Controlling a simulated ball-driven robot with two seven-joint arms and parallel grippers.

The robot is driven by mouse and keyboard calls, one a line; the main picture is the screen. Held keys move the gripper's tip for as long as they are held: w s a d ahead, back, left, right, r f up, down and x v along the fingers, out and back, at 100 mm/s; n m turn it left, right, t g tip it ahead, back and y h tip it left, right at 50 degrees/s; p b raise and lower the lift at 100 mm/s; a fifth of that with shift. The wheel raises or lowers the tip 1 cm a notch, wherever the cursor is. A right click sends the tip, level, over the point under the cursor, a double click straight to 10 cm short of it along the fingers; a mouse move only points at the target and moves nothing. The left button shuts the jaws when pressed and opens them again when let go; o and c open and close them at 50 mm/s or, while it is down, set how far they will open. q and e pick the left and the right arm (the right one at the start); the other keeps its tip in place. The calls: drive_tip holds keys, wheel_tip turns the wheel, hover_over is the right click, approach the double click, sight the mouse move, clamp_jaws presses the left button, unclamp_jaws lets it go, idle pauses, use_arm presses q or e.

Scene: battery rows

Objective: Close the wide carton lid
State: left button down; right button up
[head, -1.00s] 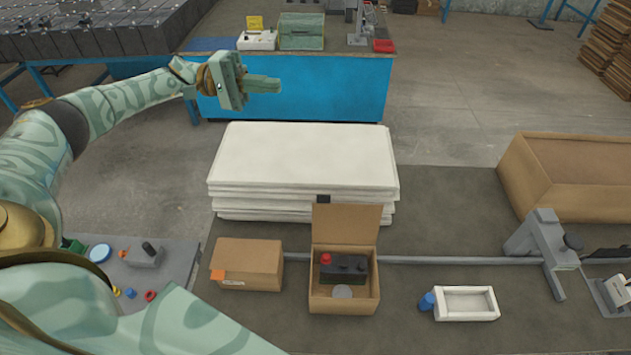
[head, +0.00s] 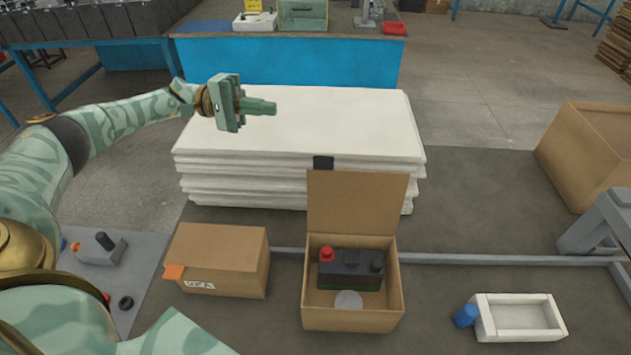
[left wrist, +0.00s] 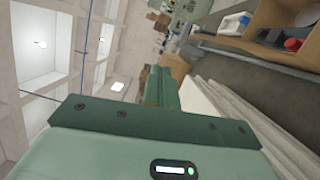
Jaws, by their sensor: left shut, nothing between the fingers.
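The open carton (head: 352,318) stands on the dark surface in the middle of the head view. Its wide lid (head: 357,203) stands upright at the back edge. Inside are a black battery (head: 350,270) with a red cap and a pale round disc (head: 348,301). The carton also shows in the left wrist view (left wrist: 262,18), at the upper right. My left gripper (head: 272,107) is shut and empty, above the white stacked sheets, up and left of the lid and apart from it. My right gripper is not in view.
A closed carton (head: 215,260) with an orange tag stands left of the open one. White sheets (head: 300,125) are stacked behind both. A white tray (head: 520,318) and blue cap (head: 465,316) lie at right. A large brown box (head: 575,165) stands farther right.

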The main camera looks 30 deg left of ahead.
use_arm(q)
wheel_tip(320, 180, down, 8)
drive_tip(key=w+b, duration=0.1)
drive_tip(key=b, duration=0.2)
drive_tip(key=s+d+r+p, duration=0.1)
drive_tip(key=d+p, duration=0.1)
drive_tip(key=d, duration=0.9)
drive_tip(key=shift+s+d+r+n, duration=0.25)
drive_tip(key=shift+s+r+n, duration=0.05)
drive_tip(key=shift+s, duration=0.05)
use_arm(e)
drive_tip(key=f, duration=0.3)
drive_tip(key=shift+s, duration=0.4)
use_arm(q)
drive_tip(key=shift+s+p, duration=0.1)
drive_tip(key=shift+p, duration=0.25)
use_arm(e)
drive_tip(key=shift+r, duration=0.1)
